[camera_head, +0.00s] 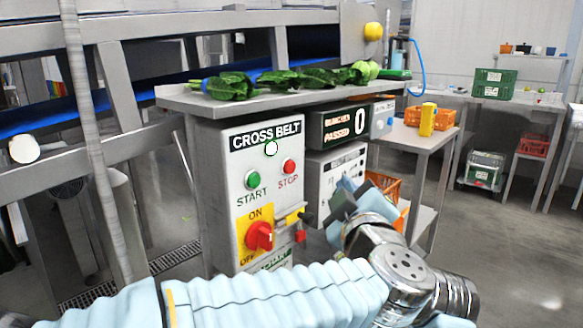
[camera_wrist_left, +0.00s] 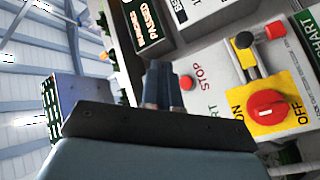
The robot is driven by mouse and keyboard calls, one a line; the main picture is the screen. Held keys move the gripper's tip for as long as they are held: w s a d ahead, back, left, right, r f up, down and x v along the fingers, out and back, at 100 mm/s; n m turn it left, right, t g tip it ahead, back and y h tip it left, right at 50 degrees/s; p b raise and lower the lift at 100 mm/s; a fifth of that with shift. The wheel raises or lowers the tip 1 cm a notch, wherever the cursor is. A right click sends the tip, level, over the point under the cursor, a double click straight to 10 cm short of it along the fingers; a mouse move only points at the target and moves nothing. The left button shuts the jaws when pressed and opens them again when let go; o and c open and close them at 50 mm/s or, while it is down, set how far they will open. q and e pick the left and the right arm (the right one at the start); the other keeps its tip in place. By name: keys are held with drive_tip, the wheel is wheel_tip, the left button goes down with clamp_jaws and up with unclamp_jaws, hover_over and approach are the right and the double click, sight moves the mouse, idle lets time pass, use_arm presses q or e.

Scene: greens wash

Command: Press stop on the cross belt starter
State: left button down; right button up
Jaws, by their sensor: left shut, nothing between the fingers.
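The cross belt starter (camera_head: 240,205) is a grey box with a CROSS BELT label under the counter. Its red STOP button (camera_head: 289,165) sits right of the green START button (camera_head: 252,179), below a white lamp (camera_head: 270,148). My left gripper (camera_head: 338,203) is shut and empty, in front of the panel, right of and lower than STOP in the head view. In the left wrist view the shut fingers (camera_wrist_left: 161,82) appear just beside the red STOP button (camera_wrist_left: 187,82); I cannot tell whether they touch. START is hidden there behind the gripper. My right gripper is out of view.
A red rotary switch (camera_head: 259,236) on a yellow plate is below the buttons, with a yellow bar and black knob beside it. A counter (camera_head: 170,96) with leafy greens overhangs the panel. A BUNCHES PASSED counter (camera_head: 338,124) reading 0 stands to the right.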

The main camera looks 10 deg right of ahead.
sight(290, 167)
use_arm(q)
drive_tip(key=w+a+b, duration=0.1)
drive_tip(key=w+a, duration=0.4)
drive_tip(key=w, duration=0.2)
drive_tip(key=shift+a, duration=0.2)
idle(0.6)
drive_tip(key=shift+w+a, duration=0.1)
idle(1.6)
drive_tip(key=shift+w+a, duration=0.2)
drive_tip(key=shift+w, duration=0.05)
drive_tip(key=shift+w+a, duration=0.3)
drive_tip(key=shift+w, duration=0.1)
idle(0.9)
drive_tip(key=shift+s+d, duration=0.5)
drive_tip(key=shift+s, duration=0.2)
